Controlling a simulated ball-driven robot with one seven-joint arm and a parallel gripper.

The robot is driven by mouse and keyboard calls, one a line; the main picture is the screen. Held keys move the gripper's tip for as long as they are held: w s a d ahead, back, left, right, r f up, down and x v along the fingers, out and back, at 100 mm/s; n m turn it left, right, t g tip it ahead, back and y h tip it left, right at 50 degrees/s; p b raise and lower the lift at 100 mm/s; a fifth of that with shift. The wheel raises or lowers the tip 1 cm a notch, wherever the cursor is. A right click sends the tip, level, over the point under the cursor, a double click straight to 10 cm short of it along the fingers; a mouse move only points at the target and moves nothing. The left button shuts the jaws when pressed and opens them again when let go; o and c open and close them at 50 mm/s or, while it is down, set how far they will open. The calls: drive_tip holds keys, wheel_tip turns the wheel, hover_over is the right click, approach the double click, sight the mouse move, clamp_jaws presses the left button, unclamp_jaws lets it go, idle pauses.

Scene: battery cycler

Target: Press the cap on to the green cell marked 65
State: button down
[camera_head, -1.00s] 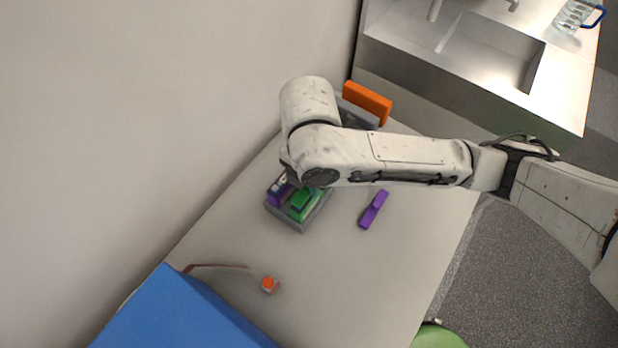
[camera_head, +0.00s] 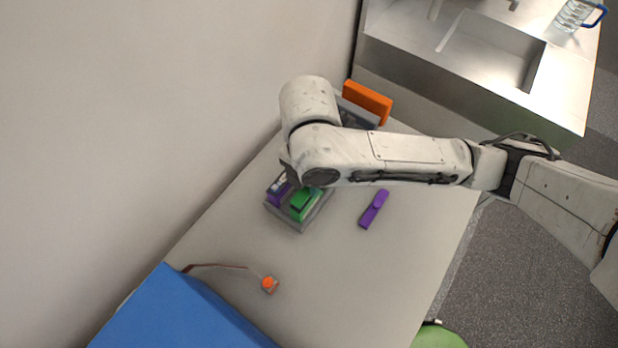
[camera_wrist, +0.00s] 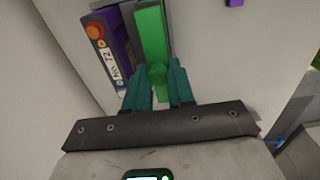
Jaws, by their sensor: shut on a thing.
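The grey holder (camera_head: 287,219) stands on the table, partly under my arm. A green piece (camera_head: 305,203) sits in it; I take it for the green cell with its cap on top. The wrist view shows the long green cap (camera_wrist: 152,38) with a small green tab between my teal fingers. My gripper (camera_wrist: 161,72) is shut on this cap. The mark 65 cannot be read, and the cell under the cap is hidden.
A purple cell (camera_head: 279,191), marked No. 72 in the wrist view (camera_wrist: 105,62), stands left of the green one. A loose purple piece (camera_head: 374,209) lies to the right. An orange button (camera_head: 268,285), a blue box (camera_head: 180,315) and an orange block (camera_head: 368,101) are around.

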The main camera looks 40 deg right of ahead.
drive_tip(key=shift+f+b, duration=0.35)
drive_tip(key=shift+f, duration=0.05)
idle(0.4)
drive_tip(key=shift+c, duration=2)
unclamp_jaws()
drive_tip(key=shift+r, duration=0.15)
drive_tip(key=shift+r+p, duration=2.9)
drive_tip(key=shift+r, duration=0.5)
drive_tip(key=shift+c, duration=0.4)
clamp_jaws()
